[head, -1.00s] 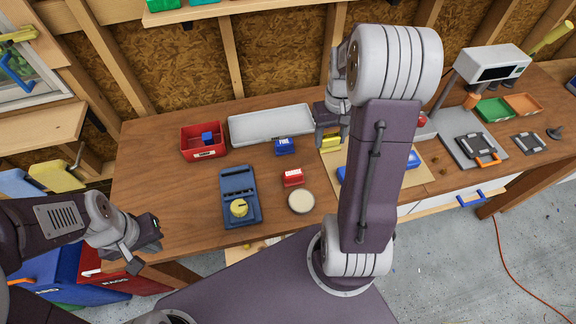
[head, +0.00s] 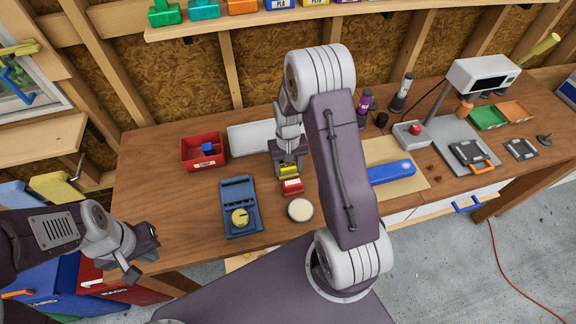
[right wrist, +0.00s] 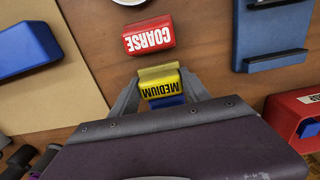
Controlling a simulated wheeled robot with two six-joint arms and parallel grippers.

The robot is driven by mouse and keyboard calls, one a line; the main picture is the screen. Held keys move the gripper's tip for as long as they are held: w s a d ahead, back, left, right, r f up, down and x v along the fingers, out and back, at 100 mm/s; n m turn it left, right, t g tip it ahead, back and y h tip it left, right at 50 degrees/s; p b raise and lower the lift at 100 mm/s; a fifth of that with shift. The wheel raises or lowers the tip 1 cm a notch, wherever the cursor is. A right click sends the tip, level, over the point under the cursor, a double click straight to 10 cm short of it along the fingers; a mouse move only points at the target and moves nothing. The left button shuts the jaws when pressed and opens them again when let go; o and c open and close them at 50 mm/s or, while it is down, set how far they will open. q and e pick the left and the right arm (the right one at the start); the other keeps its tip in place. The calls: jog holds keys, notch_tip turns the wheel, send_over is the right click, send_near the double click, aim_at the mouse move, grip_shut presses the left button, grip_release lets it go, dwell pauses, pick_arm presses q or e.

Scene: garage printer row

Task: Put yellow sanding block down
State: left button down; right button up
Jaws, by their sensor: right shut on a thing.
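The yellow sanding block (right wrist: 160,85), marked MEDIUM, is between the fingers of my right gripper (right wrist: 158,92), which is shut on it. In the head view the yellow block (head: 289,171) shows just behind the red COARSE block (head: 292,187). The red block also shows in the right wrist view (right wrist: 150,35), apart from the yellow one. A blue block (right wrist: 167,101) is mostly hidden beyond the yellow block. I cannot tell whether the yellow block touches the table. My left gripper (head: 142,254) is open and empty off the table's front left.
A blue-grey device with a yellow knob (head: 239,229), a red bin (head: 226,155) and a pale tray (head: 245,139) stand to the left. A round pale disc (head: 300,210) lies in front. A tan board (head: 408,152) with a blue block (head: 392,171) lies to the right.

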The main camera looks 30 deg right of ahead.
aim_at(288, 166)
jog(key=shift+s+a+f, duration=0.1)
jog(key=shift+f, duration=0.05)
jog(key=o, duration=1.3)
notch_tip(288, 166, up, 12)
jog(key=r, duration=0.1)
jog(key=s+a+f+n, duration=0.1)
jog(key=s+a, duration=0.1)
jog(key=s, duration=0.2)
jog(key=s+a+f, duration=0.1)
jog(key=s+a, duration=0.2)
jog(key=s, duration=0.1)
jog(key=s+a+f+n+t, duration=0.1)
jog(key=s+a, duration=0.1)
jog(key=s, duration=0.2)
jog(key=shift+s+a+f+n+b, duration=0.15)
jog(key=shift+f+n+b, duration=0.1)
jog(key=shift+n+b, duration=0.1)
